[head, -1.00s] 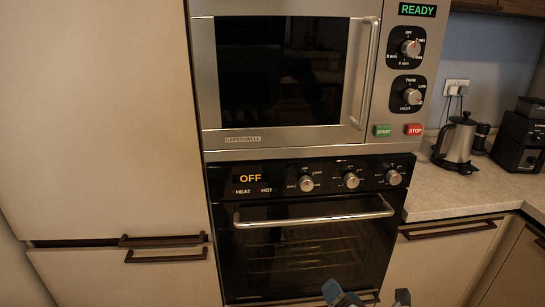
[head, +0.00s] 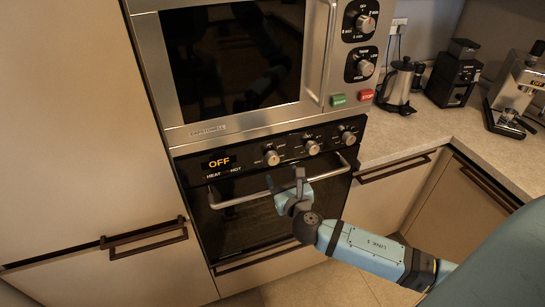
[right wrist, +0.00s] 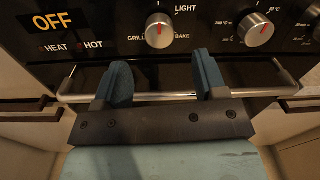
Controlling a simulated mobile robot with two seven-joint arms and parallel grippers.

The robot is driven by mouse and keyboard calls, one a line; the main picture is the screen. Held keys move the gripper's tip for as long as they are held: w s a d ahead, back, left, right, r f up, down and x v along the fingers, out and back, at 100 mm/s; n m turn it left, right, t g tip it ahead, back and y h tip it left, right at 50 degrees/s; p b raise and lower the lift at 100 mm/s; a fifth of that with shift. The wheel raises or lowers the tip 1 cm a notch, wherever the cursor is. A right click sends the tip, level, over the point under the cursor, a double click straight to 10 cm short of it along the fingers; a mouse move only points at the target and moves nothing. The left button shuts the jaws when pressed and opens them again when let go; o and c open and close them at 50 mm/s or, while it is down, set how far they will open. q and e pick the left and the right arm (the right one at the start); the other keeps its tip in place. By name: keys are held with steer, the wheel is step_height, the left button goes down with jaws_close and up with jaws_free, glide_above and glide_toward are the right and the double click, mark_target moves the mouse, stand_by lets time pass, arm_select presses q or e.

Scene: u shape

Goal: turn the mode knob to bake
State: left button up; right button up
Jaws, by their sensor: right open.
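The mode knob (head: 272,158) is the leftmost of the silver knobs on the black oven panel. In the right wrist view the mode knob (right wrist: 158,30) has a red mark pointing roughly straight up. "GRILL" is printed at its lower left, "BAKE" at its lower right and "LIGHT" at its upper right. My right gripper (head: 286,181) is open and empty, just below the knob in front of the oven handle. In the right wrist view the two blue fingertips (right wrist: 162,66) are spread below the knob, apart from it. My left gripper is not in view.
The oven handle bar (right wrist: 180,96) runs across behind my fingers. Other knobs (head: 312,147) sit to the right on the panel. The display (head: 218,162) reads "OFF". A microwave (head: 240,60) is above. A kettle (head: 398,87) and coffee machines stand on the right counter.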

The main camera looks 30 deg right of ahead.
mark_target(274, 161)
steer(key=x, duration=0.7)
steer(key=shift+w+p, duration=0.25)
steer(key=shift+p, duration=0.1)
steer(key=c, duration=0.9)
